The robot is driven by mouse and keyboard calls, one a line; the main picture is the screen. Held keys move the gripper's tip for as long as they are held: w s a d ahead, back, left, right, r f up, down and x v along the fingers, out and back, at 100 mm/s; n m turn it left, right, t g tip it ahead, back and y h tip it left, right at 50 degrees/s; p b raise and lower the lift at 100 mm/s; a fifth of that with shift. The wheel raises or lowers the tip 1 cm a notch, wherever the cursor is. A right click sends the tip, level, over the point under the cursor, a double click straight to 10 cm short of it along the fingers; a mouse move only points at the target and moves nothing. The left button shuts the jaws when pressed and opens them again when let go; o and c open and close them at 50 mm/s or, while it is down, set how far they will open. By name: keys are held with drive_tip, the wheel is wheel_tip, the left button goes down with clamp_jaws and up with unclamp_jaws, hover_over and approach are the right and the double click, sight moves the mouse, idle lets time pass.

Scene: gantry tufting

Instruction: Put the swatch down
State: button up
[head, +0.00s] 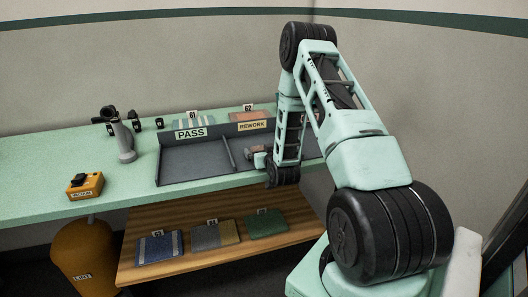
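My gripper (257,154) is small in the head view, just left of my arm's lower end, over the REWORK side of a dark grey tray (190,165). I cannot tell whether its fingers are open or shut, and I see no swatch clearly in it. A blue-striped swatch tagged 61 (183,123) and a reddish swatch tagged 62 (262,114) lie behind the tray's PASS (191,133) and REWORK (252,125) signs. My arm hides the tray's right part. The visible PASS floor looks bare.
A wooden lower shelf (190,268) holds a blue striped swatch (160,247), a grey-and-yellow swatch (215,235) and a green swatch (266,223). An orange box (86,186) and a grey tufting tool (124,142) stand on the green table (40,175). An orange LINT bin (85,258) stands below.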

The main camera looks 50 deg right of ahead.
drive_tip(key=shift+r, duration=0.15)
drive_tip(key=v, duration=1.1)
drive_tip(key=w+a+r+n+g+y, duration=0.1)
drive_tip(key=w+a+n+y, duration=0.15)
drive_tip(key=a, duration=0.55)
drive_tip(key=w+a+r+n+g+y, duration=0.1)
drive_tip(key=w+a+y, duration=0.25)
drive_tip(key=a, duration=0.35)
drive_tip(key=s+a+r+n+g+y, duration=0.1)
drive_tip(key=s+a+n+g+y, duration=0.1)
drive_tip(key=a, duration=0.6)
drive_tip(key=s+a+r+n+g+y, duration=0.1)
drive_tip(key=a+n+g+y, duration=0.1)
drive_tip(key=a, duration=0.6)
drive_tip(key=s+a+r+n+g, duration=0.3)
drive_tip(key=s+a+r+g, duration=0.1)
drive_tip(key=s+a, duration=0.7)
drive_tip(key=s+a+r+n+g+h, duration=0.1)
drive_tip(key=s+r+n+g, duration=0.2)
drive_tip(key=s, duration=1)
drive_tip(key=shift+s+a+r+g, duration=0.15)
drive_tip(key=shift+r+g, duration=0.15)
drive_tip(key=shift+r, duration=0.35)
